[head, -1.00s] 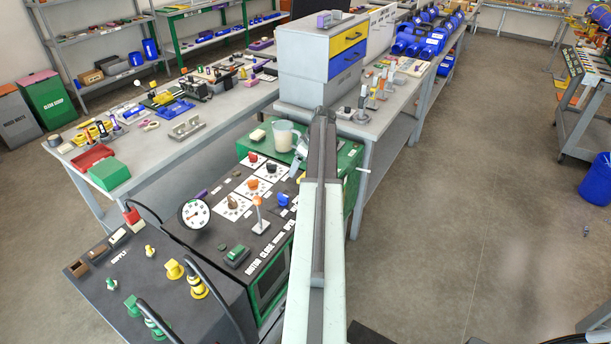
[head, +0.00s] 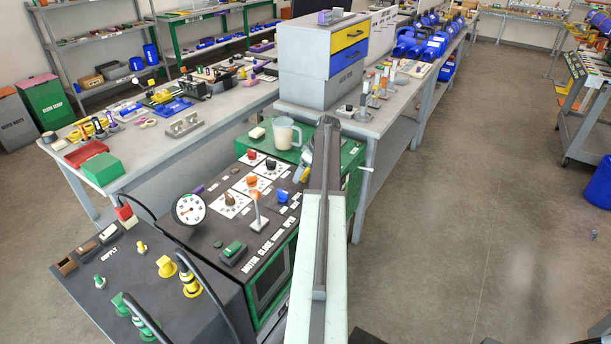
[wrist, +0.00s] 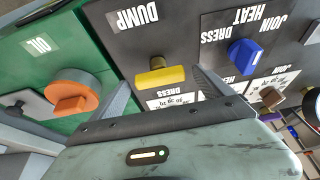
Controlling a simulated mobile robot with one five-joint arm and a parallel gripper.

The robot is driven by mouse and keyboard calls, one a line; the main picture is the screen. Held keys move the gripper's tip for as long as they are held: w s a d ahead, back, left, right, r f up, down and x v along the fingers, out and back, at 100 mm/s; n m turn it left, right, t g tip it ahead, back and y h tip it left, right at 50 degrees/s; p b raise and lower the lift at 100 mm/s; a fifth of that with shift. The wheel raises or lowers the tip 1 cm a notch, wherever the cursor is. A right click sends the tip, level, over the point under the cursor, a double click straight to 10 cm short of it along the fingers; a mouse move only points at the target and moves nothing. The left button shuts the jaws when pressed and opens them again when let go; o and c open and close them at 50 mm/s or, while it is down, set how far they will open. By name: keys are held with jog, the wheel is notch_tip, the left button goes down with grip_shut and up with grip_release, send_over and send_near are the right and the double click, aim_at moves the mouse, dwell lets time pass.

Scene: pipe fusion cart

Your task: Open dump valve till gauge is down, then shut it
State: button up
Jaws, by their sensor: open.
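The dump valve's yellow handle (wrist: 160,75) shows in the wrist view on a dark panel, below the word DUMP. My gripper (wrist: 160,80) is open, one finger on each side of the yellow handle; I cannot tell whether either finger touches it.
In the wrist view, a blue knob (wrist: 245,56) is right of the yellow handle, and an orange knob (wrist: 72,96) is left on green. A jug (head: 285,133) stands behind the panel. An orange-topped lever (head: 256,210) and black hoses (head: 205,285) rise nearby. The floor at right is open.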

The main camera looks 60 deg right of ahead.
jog(key=shift+r, duration=0.1)
jog(key=c, duration=1.4)
jog(key=shift+o, duration=0.2)
jog(key=shift+a+m, duration=0.1)
jog(key=shift+m, duration=0.2)
jog(key=m+h, duration=0.1)
jog(key=m, duration=0.2)
jog(key=shift+a+m+h, duration=0.15)
jog(key=shift+m+h, duration=0.15)
jog(key=m, duration=0.2)
jog(key=m+g+h, duration=0.1)
jog(key=m, duration=0.1)
jog(key=shift+w+h, duration=0.15)
jog(key=shift+h, duration=0.15)
jog(key=m, duration=0.2)
jog(key=m+g, duration=0.1)
jog(key=m, duration=0.1)
jog(key=shift+w+m+g+h, duration=0.1)
jog(key=shift+m+g+h, duration=0.2)
jog(key=shift+m+h, duration=0.1)
jog(key=shift+a+m+g, duration=0.1)
jog(key=shift+m+g, duration=0.6)
jog(key=shift+m, duration=1.3)
